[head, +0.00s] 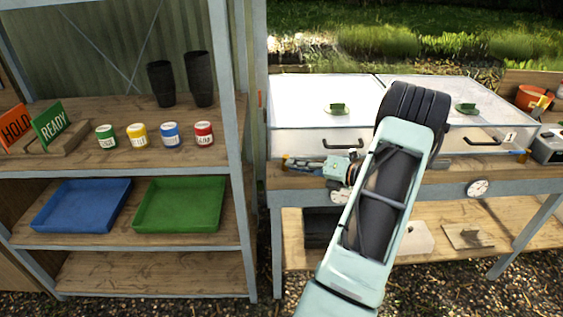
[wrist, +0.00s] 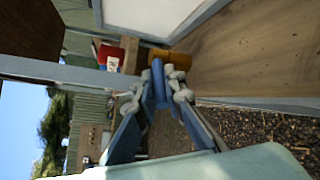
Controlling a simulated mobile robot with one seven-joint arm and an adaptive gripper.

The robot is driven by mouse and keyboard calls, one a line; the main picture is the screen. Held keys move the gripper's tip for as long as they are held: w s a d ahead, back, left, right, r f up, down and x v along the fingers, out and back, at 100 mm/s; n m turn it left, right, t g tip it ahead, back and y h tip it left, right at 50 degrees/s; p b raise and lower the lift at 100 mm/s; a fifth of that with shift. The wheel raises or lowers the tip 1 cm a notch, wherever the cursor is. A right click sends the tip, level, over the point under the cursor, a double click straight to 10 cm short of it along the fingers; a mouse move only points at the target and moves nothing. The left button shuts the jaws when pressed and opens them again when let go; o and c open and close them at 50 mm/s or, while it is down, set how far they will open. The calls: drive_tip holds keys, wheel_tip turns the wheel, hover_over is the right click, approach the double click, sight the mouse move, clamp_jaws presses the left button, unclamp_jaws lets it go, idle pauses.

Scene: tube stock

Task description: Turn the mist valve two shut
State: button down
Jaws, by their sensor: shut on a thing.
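In the wrist view, a brass valve (wrist: 168,59) sticks out at the bench edge. Its blue lever (wrist: 158,84) stands between the fingertips of my gripper (wrist: 158,92), which is shut on it. In the head view, my gripper (head: 292,163) lies on its side at the left front of the bench, at the valve; the fingers and my arm hide most of the valve and lever. I cannot read a number for this valve. A second small valve (head: 519,155) shows at the right, below a box front marked 1.
The clear-lidded left box (head: 310,146) and right box (head: 455,150) stand on the bench (head: 440,182). Round gauges hang on its front edge. The shelf unit (head: 246,215) stands close at left, with several colored pots, a blue tray (head: 82,226) and a green tray (head: 178,226).

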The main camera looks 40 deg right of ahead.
drive_tip(key=shift+d+n+g+y, duration=0.4)
drive_tip(key=shift+n+y, duration=0.3)
drive_tip(key=shift+y, duration=0.2)
drive_tip(key=c, duration=2)
unclamp_jaws()
drive_tip(key=v, duration=1.2)
drive_tip(key=shift+d, duration=0.1)
